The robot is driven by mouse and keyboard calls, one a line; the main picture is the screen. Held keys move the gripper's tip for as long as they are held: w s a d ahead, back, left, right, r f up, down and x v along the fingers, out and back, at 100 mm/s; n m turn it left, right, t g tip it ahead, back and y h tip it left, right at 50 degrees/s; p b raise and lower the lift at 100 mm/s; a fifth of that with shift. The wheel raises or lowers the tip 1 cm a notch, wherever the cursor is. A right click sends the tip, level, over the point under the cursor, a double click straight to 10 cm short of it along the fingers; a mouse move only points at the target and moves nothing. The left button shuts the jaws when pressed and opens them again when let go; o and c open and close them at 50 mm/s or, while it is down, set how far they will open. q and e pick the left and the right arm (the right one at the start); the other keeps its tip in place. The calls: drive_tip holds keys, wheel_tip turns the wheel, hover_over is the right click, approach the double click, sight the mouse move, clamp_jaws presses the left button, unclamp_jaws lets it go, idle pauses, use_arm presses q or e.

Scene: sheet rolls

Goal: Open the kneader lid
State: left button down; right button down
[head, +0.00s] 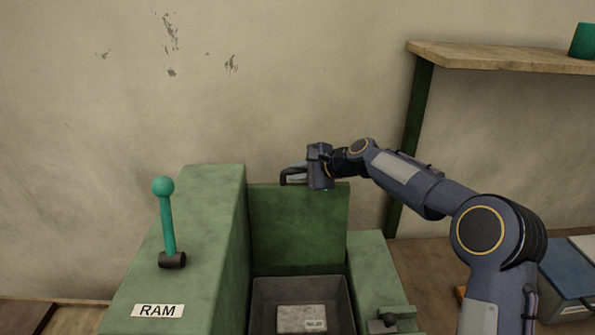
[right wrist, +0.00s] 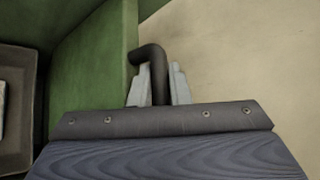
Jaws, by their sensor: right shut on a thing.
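The kneader lid (head: 298,232) is a green panel standing upright at the back of the green kneader body. Below it the kneader's dark square chamber (head: 262,292) is uncovered, with a pale labelled block (head: 302,318) inside. My right gripper (head: 292,176) is at the lid's top edge. In the right wrist view my right gripper (right wrist: 158,88) is shut on the dark bent lid handle (right wrist: 150,54), its pale fingers on both sides of it. The lid (right wrist: 98,62) shows green beside the handle there. My left gripper is in neither view.
A teal-knobbed lever (head: 166,215) stands on the left housing, above a RAM label (head: 157,310). A small dark knob (head: 383,323) is at the lower right. A wooden shelf (head: 490,56) and a blue-topped box (head: 568,268) are at the right.

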drive_tip(key=shift+a+r, duration=0.1)
drive_tip(key=shift+a, duration=0.05)
drive_tip(key=c, duration=1.4)
unclamp_jaws()
drive_tip(key=shift+o, duration=0.2)
drive_tip(key=shift+s, duration=0.1)
drive_tip(key=shift+s+d, duration=0.15)
drive_tip(key=shift+d, duration=0.1)
drive_tip(key=b+v, duration=0.2)
drive_tip(key=v, duration=0.5)
drive_tip(key=shift+d+r+b, duration=0.2)
drive_tip(key=shift+b, duration=0.1)
